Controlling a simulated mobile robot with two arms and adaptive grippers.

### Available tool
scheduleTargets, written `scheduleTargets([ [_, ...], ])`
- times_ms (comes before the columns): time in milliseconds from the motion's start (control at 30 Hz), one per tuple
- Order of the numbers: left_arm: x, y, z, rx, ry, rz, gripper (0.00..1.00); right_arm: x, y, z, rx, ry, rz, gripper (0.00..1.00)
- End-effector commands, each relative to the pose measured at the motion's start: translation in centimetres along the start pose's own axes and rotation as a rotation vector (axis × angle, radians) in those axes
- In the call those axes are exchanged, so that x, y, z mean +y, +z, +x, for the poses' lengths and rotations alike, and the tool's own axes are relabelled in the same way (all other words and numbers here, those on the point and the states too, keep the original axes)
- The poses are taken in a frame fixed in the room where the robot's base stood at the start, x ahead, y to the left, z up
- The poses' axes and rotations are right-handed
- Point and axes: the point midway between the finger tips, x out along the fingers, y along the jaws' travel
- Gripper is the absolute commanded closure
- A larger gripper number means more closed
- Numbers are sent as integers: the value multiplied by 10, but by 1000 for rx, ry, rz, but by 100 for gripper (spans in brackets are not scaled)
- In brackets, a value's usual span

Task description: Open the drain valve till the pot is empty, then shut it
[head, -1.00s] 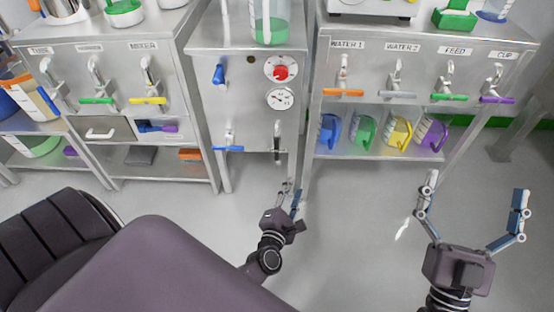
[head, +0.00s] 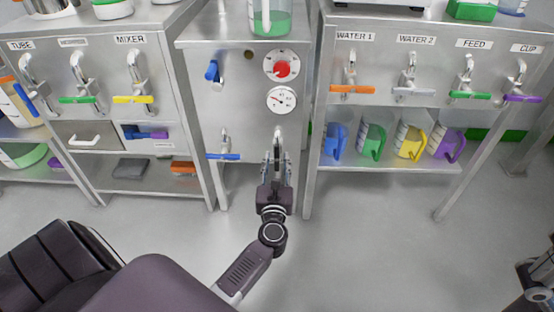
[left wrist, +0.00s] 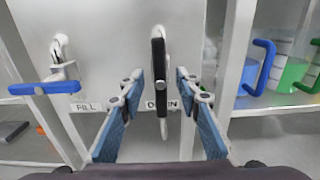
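The drain valve (left wrist: 158,62) has a black handle that hangs straight down in front of the partly hidden DRAIN label. In the head view the drain valve (head: 277,138) is low on the middle cabinet. The pot (head: 270,22) is a clear vessel on that cabinet, with green liquid in it; its top is cut off. My left gripper (left wrist: 159,78) is open, one finger on each side of the black handle with gaps showing; it also shows in the head view (head: 276,160). Part of my right gripper (head: 538,283) shows at the lower right edge; its fingers are unclear.
The fill valve (left wrist: 45,87), with a blue level handle, is left of the drain valve. A red dial (head: 282,68) and a gauge (head: 282,100) are above. Coloured jugs (head: 372,142) stand on the right shelf, beyond a cabinet leg (head: 310,175). The floor in front is clear.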

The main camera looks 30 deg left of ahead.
Motion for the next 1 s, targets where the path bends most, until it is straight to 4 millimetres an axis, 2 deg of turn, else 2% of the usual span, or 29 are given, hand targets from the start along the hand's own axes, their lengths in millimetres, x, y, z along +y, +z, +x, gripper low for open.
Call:
scheduleTargets([
  [200, 0, 0, 16, 0, -1, 1, 69, 0, 0, 1, 9, -4, -2, 1],
  [433, 0, 0, 17, 1, -2, 1, 69, 0, 1, 2, 8, -4, -1, 1],
  [467, 0, 0, 17, 1, -1, 1, 70, 0, 1, 2, 8, -4, -1, 1],
  [733, 0, 0, 17, 1, -1, 1, 100, 0, 1, 2, 8, -4, -1, 1],
  [1000, -1, 0, 17, 1, -2, 10, 100, 0, 0, 3, 9, -4, -1, 1],
])
